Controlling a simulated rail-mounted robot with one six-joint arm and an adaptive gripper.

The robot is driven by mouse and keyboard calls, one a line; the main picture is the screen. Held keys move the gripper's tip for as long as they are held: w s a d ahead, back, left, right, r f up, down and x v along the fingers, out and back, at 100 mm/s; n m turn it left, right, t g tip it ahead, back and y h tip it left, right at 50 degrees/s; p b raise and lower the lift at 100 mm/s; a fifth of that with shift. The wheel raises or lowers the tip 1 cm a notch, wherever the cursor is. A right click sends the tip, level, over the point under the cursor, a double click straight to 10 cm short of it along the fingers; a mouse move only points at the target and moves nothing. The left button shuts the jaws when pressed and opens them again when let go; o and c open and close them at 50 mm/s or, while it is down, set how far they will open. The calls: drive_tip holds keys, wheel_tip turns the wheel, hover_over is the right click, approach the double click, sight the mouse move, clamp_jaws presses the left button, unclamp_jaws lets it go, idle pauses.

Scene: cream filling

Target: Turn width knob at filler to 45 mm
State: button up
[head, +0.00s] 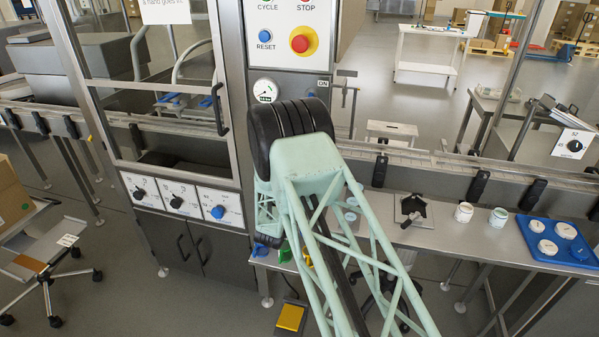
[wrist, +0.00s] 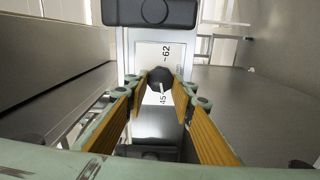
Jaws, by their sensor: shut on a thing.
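In the wrist view, a black round knob (wrist: 160,77) sits on a white scale plate (wrist: 148,54) with the printed marks "62" and "45". My gripper (wrist: 160,88) has its orange-padded fingers on both sides of the knob and is shut on it. A thin light line shows just below the knob, beside the "45" mark; I cannot tell the exact pointer setting. In the head view, my pale green arm and its black wrist part hide the fingertips and this knob.
A machine front beside my arm carries a red stop button (head: 303,42), a blue reset button (head: 265,36) and a dial gauge (head: 265,91). Several knob panels (head: 177,198) sit lower left. A steel bench at the right holds jars (head: 464,212) and a blue tray (head: 530,236).

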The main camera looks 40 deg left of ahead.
drive_tip(key=o, duration=0.8)
drive_tip(key=shift+s, duration=0.15)
drive_tip(key=v, duration=1.1)
drive_tip(key=shift+s+d, duration=0.3)
drive_tip(key=shift+r, duration=0.1)
